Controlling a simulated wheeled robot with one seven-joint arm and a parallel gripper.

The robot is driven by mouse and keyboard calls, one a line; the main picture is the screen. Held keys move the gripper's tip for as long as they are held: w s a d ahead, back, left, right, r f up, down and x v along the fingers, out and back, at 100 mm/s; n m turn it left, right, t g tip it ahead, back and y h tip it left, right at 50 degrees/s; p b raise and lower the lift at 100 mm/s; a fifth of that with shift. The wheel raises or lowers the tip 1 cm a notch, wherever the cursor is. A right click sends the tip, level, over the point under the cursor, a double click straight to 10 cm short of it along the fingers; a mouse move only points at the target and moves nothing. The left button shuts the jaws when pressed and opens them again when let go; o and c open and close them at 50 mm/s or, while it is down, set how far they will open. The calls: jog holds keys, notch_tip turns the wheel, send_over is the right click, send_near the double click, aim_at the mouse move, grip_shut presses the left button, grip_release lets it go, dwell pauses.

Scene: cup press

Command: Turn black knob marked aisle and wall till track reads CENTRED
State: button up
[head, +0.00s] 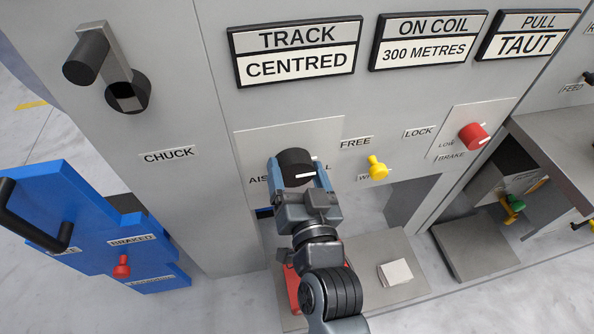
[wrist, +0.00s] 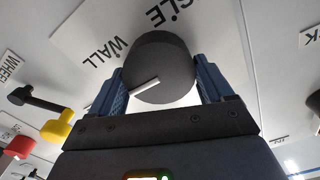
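The black knob (head: 294,164) is round with a white pointer line, on a pale plate on the grey panel. Its label is partly hidden behind the knob and my gripper. In the wrist view the knob (wrist: 163,62) sits between my two blue fingers, with the word WALL and part of another word beside it. My gripper (head: 301,176) has a finger on each side of the knob and appears shut on it. The pointer lies nearly level in the head view. The TRACK sign (head: 297,52) reads CENTRED.
A yellow knob (head: 376,167) and a red brake knob (head: 473,136) are to the right. The chuck crank (head: 103,68) is at upper left, and a blue unit (head: 100,225) stands at lower left. A shelf (head: 400,285) with a white pad is below.

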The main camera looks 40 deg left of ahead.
jog(key=o, duration=0.3)
jog(key=shift+o, duration=0.2)
jog(key=v, duration=0.8)
jog(key=shift+w, duration=0.1)
jog(key=s+d+f+m+t+h, duration=0.2)
jog(key=s+d+h, duration=0.2)
jog(key=d, duration=0.9)
jog(key=s+d+f+m+t+h, duration=0.1)
jog(key=s+d+h, duration=0.25)
jog(key=d, duration=0.95)
jog(key=s+d+r+m+h, duration=0.1)
jog(key=s+d+r+h, duration=0.15)
jog(key=s+d, duration=0.5)
jog(key=s+d+r+m+h, duration=0.2)
jog(key=s+d+r+h, duration=0.3)
jog(key=s, duration=0.4)
notch_tip(320, 180, up, 25)
jog(key=a+y+p, duration=0.1)
jog(key=p, duration=2.3)
jog(key=shift+w+a, duration=0.25)
